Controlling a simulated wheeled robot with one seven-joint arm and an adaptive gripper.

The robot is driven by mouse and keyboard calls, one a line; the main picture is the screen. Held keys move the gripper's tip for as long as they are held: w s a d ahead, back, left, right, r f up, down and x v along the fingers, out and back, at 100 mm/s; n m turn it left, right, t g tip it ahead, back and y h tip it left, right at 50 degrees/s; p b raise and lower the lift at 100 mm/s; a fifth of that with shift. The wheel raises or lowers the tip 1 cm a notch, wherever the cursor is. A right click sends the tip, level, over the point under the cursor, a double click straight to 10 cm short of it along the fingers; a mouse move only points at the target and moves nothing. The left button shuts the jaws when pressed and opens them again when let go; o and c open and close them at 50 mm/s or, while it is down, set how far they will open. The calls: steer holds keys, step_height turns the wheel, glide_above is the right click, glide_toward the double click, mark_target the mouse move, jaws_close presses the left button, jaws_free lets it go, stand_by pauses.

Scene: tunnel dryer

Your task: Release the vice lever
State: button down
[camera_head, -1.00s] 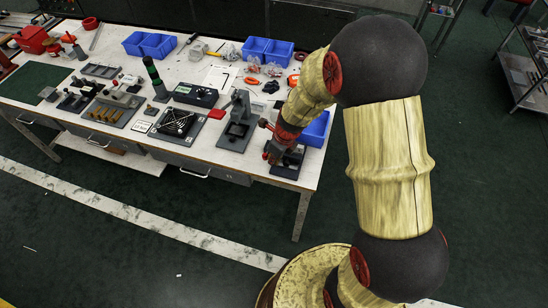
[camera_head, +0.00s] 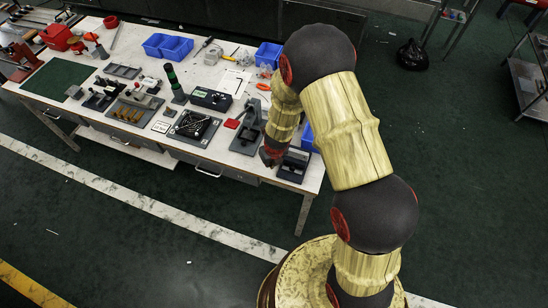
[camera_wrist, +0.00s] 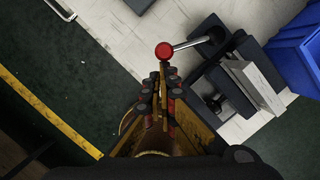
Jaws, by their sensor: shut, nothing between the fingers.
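The vice (camera_wrist: 232,85) is a dark grey block with a pale plate, at the right of the wrist view. Its lever is a metal rod (camera_wrist: 188,45) ending in a red ball knob (camera_wrist: 165,50), pointing left from the vice. My gripper (camera_wrist: 163,72) is shut with nothing between its fingers; its tips appear just below the knob in the wrist view. I cannot tell whether they touch it. In the head view my gripper (camera_head: 270,158) is at the bench's near right corner, beside the dark vice (camera_head: 294,164). There my arm hides the lever.
The white bench (camera_head: 232,160) holds a dark press-like stand (camera_head: 249,137) left of my gripper, a plate with a grid of pieces (camera_head: 194,127), a green cylinder stack (camera_head: 173,82) and blue bins (camera_head: 168,46). Another blue bin (camera_wrist: 295,52) is right of the vice. Floor is clear in front.

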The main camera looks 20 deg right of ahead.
steer(key=w+m+p, duration=0.1)
steer(key=p, duration=0.1)
steer(key=a+m+p, duration=0.1)
steer(key=p, duration=0.2)
steer(key=w+a+m+h+p, duration=0.1)
steer(key=m+p, duration=0.1)
steer(key=shift+w+a+r, duration=0.15)
steer(key=shift+w+r, duration=0.15)
steer(key=shift+w, duration=0.05)
steer(key=w+m+p, duration=0.1)
steer(key=p, duration=0.1)
steer(key=w+m+p, duration=0.1)
steer(key=m+p, duration=0.1)
steer(key=shift+w+a+f+h, duration=0.15)
steer(key=shift+a+h, duration=0.15)
steer(key=shift+a, duration=0.1)
steer(key=shift+w+f+p, duration=0.1)
steer(key=shift+w+p, duration=0.45)
steer(key=shift+p, duration=0.4)
steer(key=shift+a, duration=0.1)
steer(key=shift+f, duration=0.1)
